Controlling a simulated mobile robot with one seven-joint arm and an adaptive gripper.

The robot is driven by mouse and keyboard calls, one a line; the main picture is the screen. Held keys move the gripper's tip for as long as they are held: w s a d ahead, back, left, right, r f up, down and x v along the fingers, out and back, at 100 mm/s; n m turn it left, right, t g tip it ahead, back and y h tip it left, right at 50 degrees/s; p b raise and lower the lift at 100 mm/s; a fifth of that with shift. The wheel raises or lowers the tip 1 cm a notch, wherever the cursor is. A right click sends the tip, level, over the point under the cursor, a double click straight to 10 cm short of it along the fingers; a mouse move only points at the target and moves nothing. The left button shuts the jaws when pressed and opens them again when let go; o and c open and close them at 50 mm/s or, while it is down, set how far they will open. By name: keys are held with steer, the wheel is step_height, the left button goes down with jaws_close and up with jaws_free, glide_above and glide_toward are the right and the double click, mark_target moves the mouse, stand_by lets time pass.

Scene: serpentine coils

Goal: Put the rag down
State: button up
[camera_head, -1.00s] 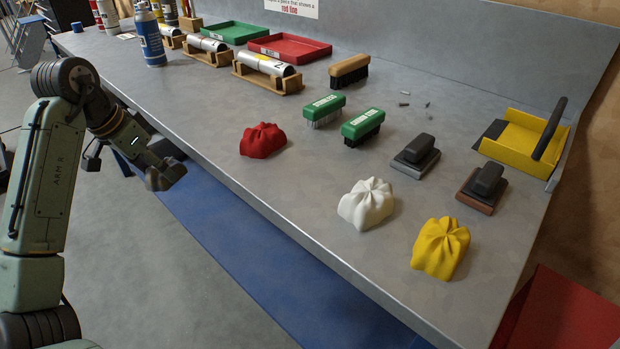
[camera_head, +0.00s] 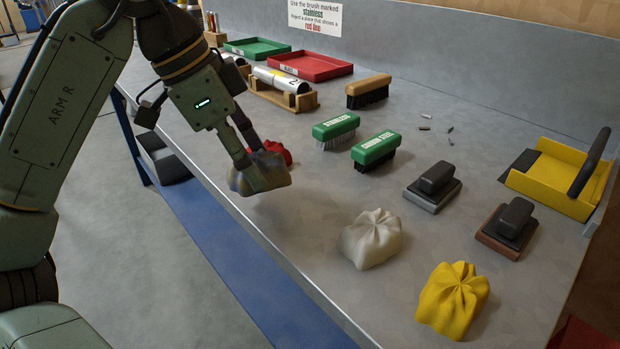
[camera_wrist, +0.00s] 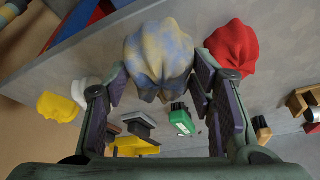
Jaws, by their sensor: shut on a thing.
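My gripper (camera_head: 252,165) is shut on a mottled blue and yellowish rag (camera_head: 268,180), in front of the red rag (camera_head: 283,150) and near the bench's front edge. The wrist view shows this mottled rag (camera_wrist: 158,52) between my fingertips, with the red rag (camera_wrist: 232,48) close beside it. In the head view, my gripper and the held rag hide part of the red rag. I cannot tell whether the held rag touches the bench. A white rag (camera_head: 372,240) and a yellow rag (camera_head: 453,300) sit on the bench to the right.
Behind are two green brushes (camera_head: 336,128) (camera_head: 376,151), a wooden brush (camera_head: 368,91), and two dark-handled blocks (camera_head: 434,186) (camera_head: 508,228). A yellow dustpan-like tray (camera_head: 550,180) stands at right. Green (camera_head: 257,48) and red (camera_head: 310,66) trays lie at the back. Bare bench lies between red and white rags.

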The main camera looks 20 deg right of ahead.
mark_target(276, 158)
steer(key=d, duration=0.2)
steer(key=s+d, duration=0.1)
steer(key=d, duration=0.3)
steer(key=shift+s+d+f+p, duration=0.25)
steer(key=shift+d+p, duration=0.05)
steer(key=shift+d, duration=0.1)
steer(key=x, duration=0.3)
steer(key=shift+f, duration=0.45)
steer(key=shift+f, duration=0.1)
steer(key=o, duration=1.1)
steer(key=v, duration=1.2)
steer(key=shift+s+p, duration=0.1)
steer(key=shift+p, duration=0.2)
